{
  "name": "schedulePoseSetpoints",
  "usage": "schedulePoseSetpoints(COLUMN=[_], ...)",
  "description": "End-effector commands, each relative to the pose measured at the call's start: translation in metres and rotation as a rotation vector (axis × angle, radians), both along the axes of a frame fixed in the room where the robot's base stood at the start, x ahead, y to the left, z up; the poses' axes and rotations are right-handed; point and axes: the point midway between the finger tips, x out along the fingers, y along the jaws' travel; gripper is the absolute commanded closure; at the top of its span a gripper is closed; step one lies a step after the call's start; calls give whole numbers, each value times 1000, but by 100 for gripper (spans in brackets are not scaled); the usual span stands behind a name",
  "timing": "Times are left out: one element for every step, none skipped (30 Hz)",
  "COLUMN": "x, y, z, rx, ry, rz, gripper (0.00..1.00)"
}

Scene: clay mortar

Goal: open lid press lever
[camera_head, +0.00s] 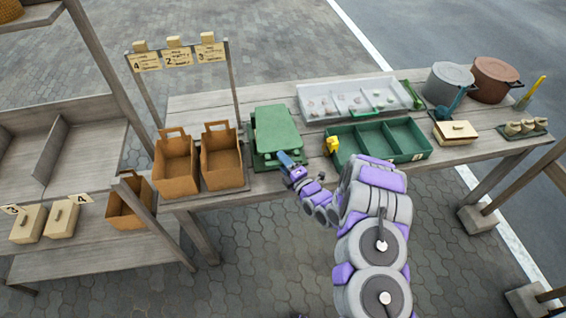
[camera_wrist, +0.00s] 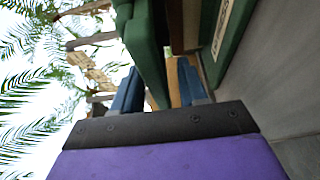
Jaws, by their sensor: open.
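A green press (camera_head: 262,158) stands on the wooden table just right of the two brown bags. Its green lid (camera_head: 277,127) lies over the base, and a gap between them shows along the left edge. My gripper (camera_head: 287,158) is at the press's front right corner. In the wrist view my gripper (camera_wrist: 158,80) has its two blue fingers apart, with a green edge (camera_wrist: 145,45) of the press between and beyond them. Whether a finger touches it, I cannot tell. I cannot make out a separate lever.
Two brown bags (camera_head: 176,168) stand close on the left. A green divided tray (camera_head: 377,142) with a yellow object (camera_head: 332,145) at its corner is to the right. Pots (camera_head: 492,80) stand at the far right.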

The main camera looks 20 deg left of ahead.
Motion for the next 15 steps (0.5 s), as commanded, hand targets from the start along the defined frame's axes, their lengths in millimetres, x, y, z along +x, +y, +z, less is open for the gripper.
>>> schedulePoseSetpoints(x=[0,0,0,0,0,0,0,0,0,0,0,0,0,0,0], y=[0,0,0,0,0,0,0,1,1,1,1,1,1,1,1], z=[0,0,0,0,0,0,0,0,0,0,0,-1,-1,-1,-1], rx=[0,0,0,0,0,-1,-1,-1,-1,-1,-1,-1,-2,-2,-2], ry=[0,0,0,0,0,-1,0,0,0,0,0,0,0,0,0], rz=[0,0,0,0,0,0,0,0,0,0,0,1,1,1,1], gripper=[57,57,60,63,66,70,73,76,79,82,85,89,92,95,99])
